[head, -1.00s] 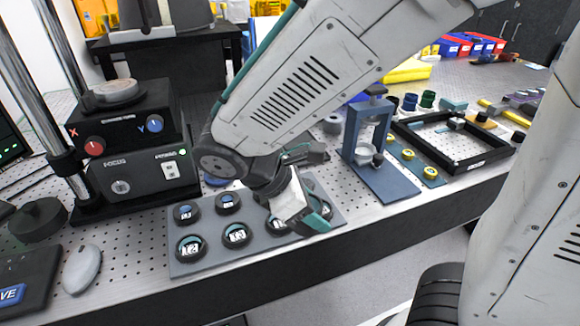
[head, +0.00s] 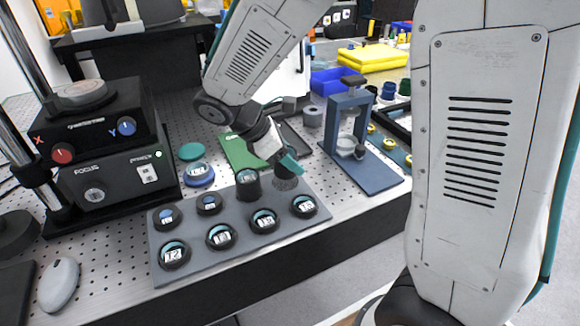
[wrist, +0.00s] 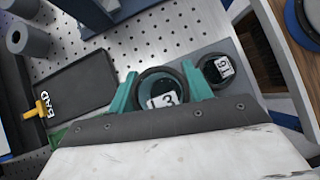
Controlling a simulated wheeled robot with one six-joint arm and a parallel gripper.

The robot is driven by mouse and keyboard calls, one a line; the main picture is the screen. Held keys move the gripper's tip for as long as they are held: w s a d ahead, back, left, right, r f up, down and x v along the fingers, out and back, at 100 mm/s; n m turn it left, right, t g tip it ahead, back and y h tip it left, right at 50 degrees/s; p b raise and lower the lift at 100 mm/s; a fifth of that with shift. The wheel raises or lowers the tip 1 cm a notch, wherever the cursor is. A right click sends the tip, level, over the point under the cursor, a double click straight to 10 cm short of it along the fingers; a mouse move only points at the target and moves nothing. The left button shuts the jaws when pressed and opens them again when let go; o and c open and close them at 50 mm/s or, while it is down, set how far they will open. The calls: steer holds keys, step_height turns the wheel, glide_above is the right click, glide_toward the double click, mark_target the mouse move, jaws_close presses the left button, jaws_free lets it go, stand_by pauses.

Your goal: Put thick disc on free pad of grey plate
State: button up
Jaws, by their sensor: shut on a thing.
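The grey plate (head: 200,268) lies along the table's front edge and carries two rows of dark-rimmed discs. My gripper (head: 287,167) is over the back right corner of this plate. It is shut on a dark-rimmed disc (head: 283,173), mostly hidden in the head view. In the wrist view the teal fingers (wrist: 160,95) clasp this disc (wrist: 162,88) from both sides, and its label shows a 3. I cannot tell whether it touches the pad below. A taller disc (head: 248,187) stands just left of it. A disc (head: 304,206) labelled 15 sits in front of it.
A blue stand (head: 362,170) is close to the right of the plate. A green mat (head: 240,152) and a blue-based disc (head: 198,178) lie behind it. The black BAD tray (wrist: 70,88) shows in the wrist view. The control box (head: 115,165) stands at left.

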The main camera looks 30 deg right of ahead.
steer(key=shift+w+d+f, duration=0.1)
steer(key=shift+w+f, duration=0.1)
steer(key=shift+f, duration=0.7)
steer(key=shift+w+d+f, duration=0.1)
steer(key=shift+w+f, duration=0.1)
steer(key=shift+f, duration=0.7)
steer(key=shift+f, duration=0.15)
steer(key=o, duration=1.3)
steer(key=shift+w+a+r, duration=0.1)
steer(key=shift+a+r, duration=0.1)
steer(key=shift+r, duration=0.2)
steer(key=v, duration=1.1)
steer(key=shift+a+r, duration=0.15)
steer(key=shift+r, duration=0.05)
